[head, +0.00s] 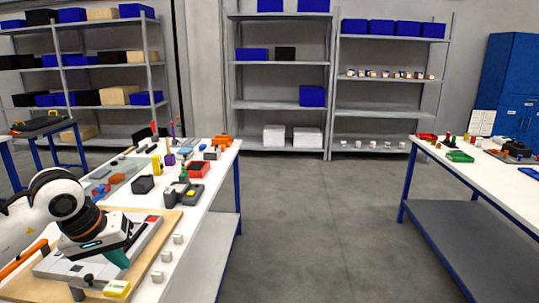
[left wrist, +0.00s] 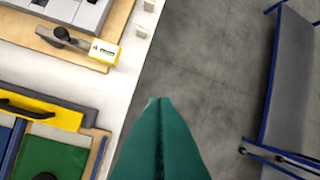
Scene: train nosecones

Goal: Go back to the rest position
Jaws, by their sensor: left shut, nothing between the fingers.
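My left gripper (head: 118,258) has green fingers and hangs low over the wooden board on the left table in the head view. In the left wrist view its green fingers (left wrist: 160,102) lie together, shut and empty, with grey floor behind their tips. The wooden board (head: 165,235) carries a grey fixture (head: 70,267) and a small yellow block (head: 117,288) at its front. The yellow block also shows in the left wrist view (left wrist: 104,52). My right gripper is not in view.
The left table (head: 215,170) holds many small parts and tools behind the board. Small pale cubes (head: 166,256) stand along its right edge. A second white table (head: 500,177) stands at the right. Open floor (head: 320,215) lies between them, with shelves (head: 280,105) behind.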

